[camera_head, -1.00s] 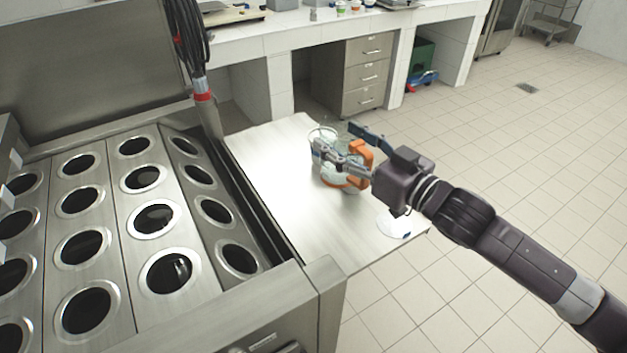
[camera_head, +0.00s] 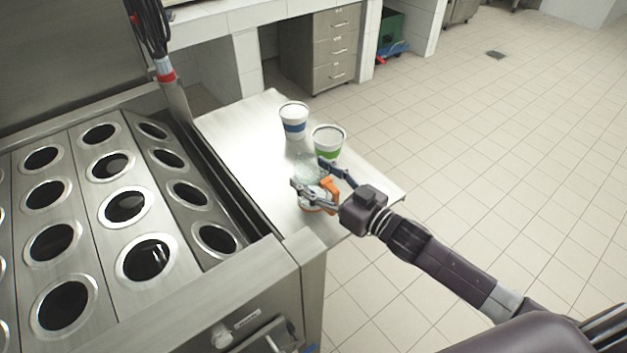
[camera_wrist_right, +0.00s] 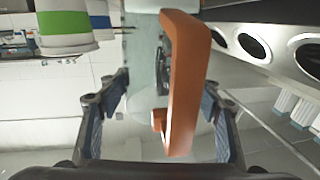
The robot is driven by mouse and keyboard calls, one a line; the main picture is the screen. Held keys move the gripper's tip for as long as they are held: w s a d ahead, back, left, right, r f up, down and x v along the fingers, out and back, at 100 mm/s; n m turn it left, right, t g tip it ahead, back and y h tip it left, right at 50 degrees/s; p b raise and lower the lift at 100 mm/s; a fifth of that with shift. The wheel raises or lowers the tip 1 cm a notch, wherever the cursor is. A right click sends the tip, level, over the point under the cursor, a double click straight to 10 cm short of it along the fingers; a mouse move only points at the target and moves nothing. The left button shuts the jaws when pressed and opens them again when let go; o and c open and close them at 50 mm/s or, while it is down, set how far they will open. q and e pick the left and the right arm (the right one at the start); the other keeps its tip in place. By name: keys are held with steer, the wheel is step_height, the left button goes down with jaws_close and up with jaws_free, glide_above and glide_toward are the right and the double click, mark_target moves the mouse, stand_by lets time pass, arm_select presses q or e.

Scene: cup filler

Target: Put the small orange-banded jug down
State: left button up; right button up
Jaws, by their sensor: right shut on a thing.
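The small jug (camera_head: 307,166) has a clear upper part, an orange handle (camera_head: 330,189) and an orange band low down. It is over the near part of the steel side table (camera_head: 240,135); I cannot tell whether its base touches. My right gripper (camera_head: 315,179) is shut on the jug, with its fingers either side of it and hiding part of it. In the right wrist view the orange handle (camera_wrist_right: 184,85) stands between the two fingers (camera_wrist_right: 160,108). My left gripper is not in view.
A blue-banded cup (camera_head: 293,121) and a green-banded cup (camera_head: 328,142) stand on the table behind the jug. The green-banded cup also shows in the wrist view (camera_wrist_right: 64,24). The steel unit with round openings (camera_head: 126,206) borders the table at left. The table's far left part is bare.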

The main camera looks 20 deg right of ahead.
steer(key=shift+f, duration=0.9)
steer(key=shift+f, duration=0.15)
steer(key=o, duration=1.6)
steer(key=shift+o, duration=0.2)
